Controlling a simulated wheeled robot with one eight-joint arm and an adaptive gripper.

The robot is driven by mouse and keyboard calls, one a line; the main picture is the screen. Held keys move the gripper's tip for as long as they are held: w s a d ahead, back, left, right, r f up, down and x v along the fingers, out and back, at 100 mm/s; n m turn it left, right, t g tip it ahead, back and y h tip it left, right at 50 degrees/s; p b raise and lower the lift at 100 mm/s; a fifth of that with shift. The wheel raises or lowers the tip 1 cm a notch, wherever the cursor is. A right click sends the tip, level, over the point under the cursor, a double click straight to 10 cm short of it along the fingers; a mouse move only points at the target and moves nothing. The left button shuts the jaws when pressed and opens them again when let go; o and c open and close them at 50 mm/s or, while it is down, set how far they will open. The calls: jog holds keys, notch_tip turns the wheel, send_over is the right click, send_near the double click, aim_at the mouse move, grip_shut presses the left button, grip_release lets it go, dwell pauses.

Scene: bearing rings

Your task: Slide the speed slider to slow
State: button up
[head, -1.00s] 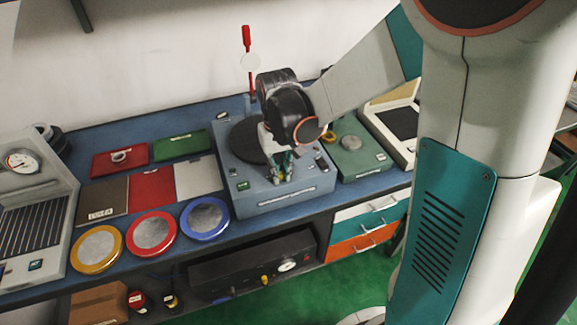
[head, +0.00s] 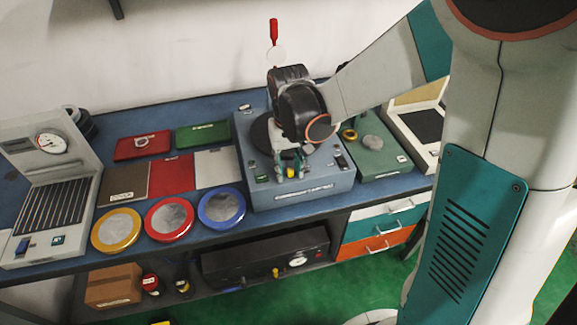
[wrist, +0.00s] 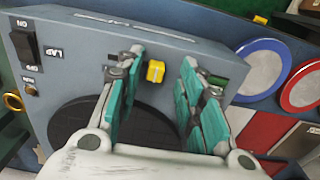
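The blue-grey lapping machine (head: 340,182) stands on the bench; its top also fills much of the wrist view (wrist: 80,62). A small yellow knob (wrist: 155,72), apparently the slider's handle, stands on its top near the front edge. It also shows in the head view (head: 289,155), between my fingers. My gripper (head: 290,173) is open, pointing down over the machine's front. In the wrist view my gripper (wrist: 162,60) has teal fingers on both sides of the knob, with gaps on each side. The slider's slow and fast markings cannot be read.
A rocker switch (wrist: 25,45) marked LAP sits near one corner of the machine, and a dark round plate (wrist: 115,125) lies behind the knob. A green label (wrist: 213,90) is beside my right-hand finger. Coloured dishes, including a blue one (head: 221,206), stand left of the machine.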

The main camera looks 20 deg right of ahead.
aim_at(289, 170)
notch_tip(289, 170, up, 12)
dwell(0.5)
jog(key=shift+s, duration=0.1)
jog(key=s+d+r+t, duration=0.1)
jog(key=s+d+t, duration=0.1)
jog(key=s, duration=0.5)
jog(key=s+d+r+t, duration=0.1)
jog(key=s+d+t, duration=0.2)
jog(key=s+t, duration=0.2)
jog(key=s, duration=0.2)
jog(key=shift+s+d+r, duration=0.15)
jog(key=shift+s+d, duration=0.1)
jog(key=shift+s, duration=0.15)
jog(key=shift+c, duration=0.2)
dwell(2.3)
